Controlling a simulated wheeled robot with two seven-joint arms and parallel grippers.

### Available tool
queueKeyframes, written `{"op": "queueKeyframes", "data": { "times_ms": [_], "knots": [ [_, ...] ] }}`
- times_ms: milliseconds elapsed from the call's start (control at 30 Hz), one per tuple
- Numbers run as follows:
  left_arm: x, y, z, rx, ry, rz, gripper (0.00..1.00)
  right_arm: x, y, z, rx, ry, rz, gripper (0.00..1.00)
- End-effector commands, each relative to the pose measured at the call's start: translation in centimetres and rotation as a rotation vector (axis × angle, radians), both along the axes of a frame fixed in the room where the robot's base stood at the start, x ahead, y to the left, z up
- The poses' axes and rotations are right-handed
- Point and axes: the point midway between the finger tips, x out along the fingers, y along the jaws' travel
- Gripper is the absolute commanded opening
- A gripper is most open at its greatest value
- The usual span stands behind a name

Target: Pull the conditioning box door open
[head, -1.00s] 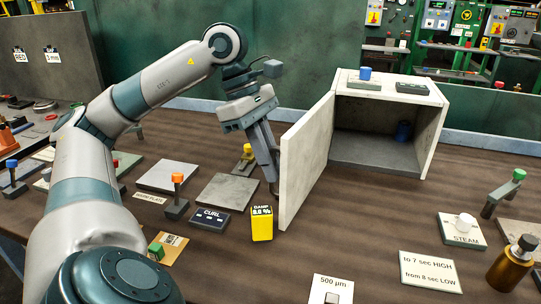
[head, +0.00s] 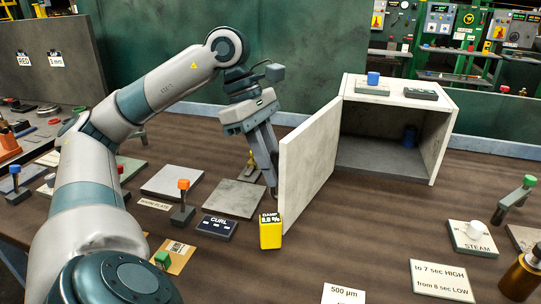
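The conditioning box (head: 446,130) is a grey-white box at the right back of the table, its opening facing me. My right gripper is not in view.
A yellow DAMP meter (head: 270,232) stands right by the door's lower front corner. A CURL block (head: 217,227), grey plates (head: 235,197) and an orange-topped post (head: 183,203) lie to the left. A STEAM plate (head: 473,238) and a bottle (head: 522,273) are at the right. The table before the box is clear.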

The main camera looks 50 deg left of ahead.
Motion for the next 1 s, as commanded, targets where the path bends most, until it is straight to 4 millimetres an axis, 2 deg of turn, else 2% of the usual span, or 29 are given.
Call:
{"op": "queueKeyframes", "data": {
  "times_ms": [267, 433, 600, 1000],
  "knots": [
    [-0.1, 0.4, 1.3, -0.001, -0.002, -0.001, 0.17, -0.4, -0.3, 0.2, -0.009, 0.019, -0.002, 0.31],
    [-0.4, 1.2, 3.5, -0.003, -0.004, 0.0, 0.17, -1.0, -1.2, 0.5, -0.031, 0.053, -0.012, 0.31],
    [-0.8, 2.3, 6.4, -0.002, -0.004, 0.0, 0.17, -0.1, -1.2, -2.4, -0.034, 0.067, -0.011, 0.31],
    [-1.6, 4.4, 11.5, -0.001, -0.001, 0.0, 0.17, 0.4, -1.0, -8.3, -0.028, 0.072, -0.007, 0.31]
  ]
}}
